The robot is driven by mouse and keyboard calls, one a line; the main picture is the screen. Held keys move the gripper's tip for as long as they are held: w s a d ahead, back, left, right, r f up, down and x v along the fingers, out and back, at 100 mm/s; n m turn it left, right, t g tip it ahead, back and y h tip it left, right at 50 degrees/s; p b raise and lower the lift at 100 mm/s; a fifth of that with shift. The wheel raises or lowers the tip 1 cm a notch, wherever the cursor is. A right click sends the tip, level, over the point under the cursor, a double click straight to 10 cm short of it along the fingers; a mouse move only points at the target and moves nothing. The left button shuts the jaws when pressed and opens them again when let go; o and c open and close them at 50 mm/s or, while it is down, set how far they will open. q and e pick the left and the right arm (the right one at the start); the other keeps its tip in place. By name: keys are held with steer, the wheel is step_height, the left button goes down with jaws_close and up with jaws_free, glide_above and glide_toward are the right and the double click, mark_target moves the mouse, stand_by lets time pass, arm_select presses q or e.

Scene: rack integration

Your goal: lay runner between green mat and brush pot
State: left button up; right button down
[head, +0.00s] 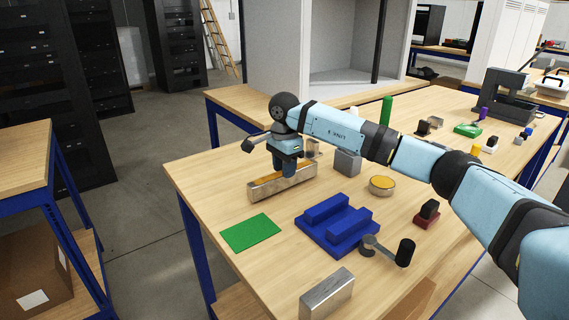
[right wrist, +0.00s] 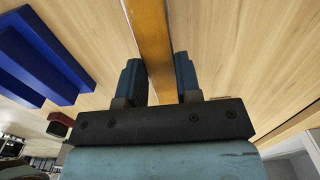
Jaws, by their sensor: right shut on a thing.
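The runner (head: 268,190) is a long bar with a metallic side and an orange top, at the left part of the wooden table. My right gripper (head: 287,172) points down over its middle and is shut on it. In the right wrist view, the orange top of the runner (right wrist: 150,40) passes between the two fingers. The flat green mat (head: 250,233) lies in front of the runner, apart from it. A round metallic pot with a yellow top (head: 382,186) stands to the right; I cannot tell if it is the brush pot. My left gripper is out of view.
A blue stepped block (head: 337,222) lies right of the mat. A grey block (head: 347,163) stands behind it, near my arm. A metal block (head: 327,295), a black-handled tool (head: 404,252) and a dark red-based piece (head: 427,212) stand nearer. The table's left edge is clear.

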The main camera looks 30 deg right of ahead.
steer(key=shift+f, duration=0.5)
stand_by(0.3)
steer(key=c, duration=0.7)
jaws_free()
steer(key=shift+c, duration=0.2)
step_height(320, 180, up, 14)
steer(key=p, duration=0.1)
